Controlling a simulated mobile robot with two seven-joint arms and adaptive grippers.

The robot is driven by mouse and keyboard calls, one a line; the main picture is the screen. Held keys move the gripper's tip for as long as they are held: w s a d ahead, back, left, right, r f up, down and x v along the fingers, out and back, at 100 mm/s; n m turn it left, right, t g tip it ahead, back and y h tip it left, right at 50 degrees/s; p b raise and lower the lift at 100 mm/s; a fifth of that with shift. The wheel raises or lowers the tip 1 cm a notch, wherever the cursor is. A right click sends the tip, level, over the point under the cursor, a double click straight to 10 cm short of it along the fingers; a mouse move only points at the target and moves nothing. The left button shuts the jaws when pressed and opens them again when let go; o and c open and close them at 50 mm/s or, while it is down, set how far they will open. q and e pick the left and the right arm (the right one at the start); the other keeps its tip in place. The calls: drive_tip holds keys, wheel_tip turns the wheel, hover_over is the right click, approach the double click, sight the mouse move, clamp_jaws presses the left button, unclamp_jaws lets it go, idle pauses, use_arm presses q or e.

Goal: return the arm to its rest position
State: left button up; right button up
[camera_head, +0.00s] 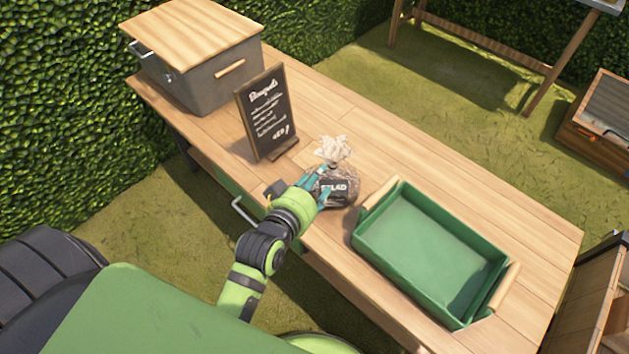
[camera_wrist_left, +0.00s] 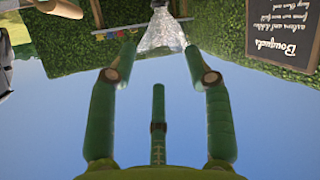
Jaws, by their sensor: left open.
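My left arm reaches in from the lower left in the head view. My left gripper (camera_head: 318,186) is open, with its teal fingers at the near left side of a clear bag (camera_head: 345,196) with a dark label and a gathered pale top. The bag stands upright on the wooden table (camera_head: 400,158). The fingers overlap part of the bag; I cannot tell whether they touch it. In the left wrist view the picture is upside down. The open fingers (camera_wrist_left: 160,78) are spread, and the bag's clear top (camera_wrist_left: 162,35) shows beyond them. My right gripper is not in view.
A green tray (camera_head: 432,250) with wooden handles stands right of the bag. A chalkboard sign (camera_head: 266,112) stands behind left, also in the wrist view (camera_wrist_left: 283,30). A grey box with a wooden lid (camera_head: 195,62) is at the far left. The table's far right is bare.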

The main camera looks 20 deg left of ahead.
use_arm(q)
drive_tip(key=shift+s, duration=0.1)
idle(0.5)
drive_tip(key=s+a+f+m+g, duration=0.1)
drive_tip(key=s+f+m+g, duration=0.3)
drive_tip(key=s, duration=0.6)
drive_tip(key=s+a+f+m+g, duration=0.1)
drive_tip(key=s+a+f+g, duration=0.15)
drive_tip(key=s+g, duration=0.55)
wheel_tip(320, 180, down, 22)
drive_tip(key=s, duration=0.2)
drive_tip(key=s+a+f, duration=0.2)
drive_tip(key=s+f, duration=1.3)
drive_tip(key=shift+s+f+m+g+y, duration=0.2)
drive_tip(key=shift+s+m+g+y, duration=0.1)
drive_tip(key=shift+m+g+y, duration=0.1)
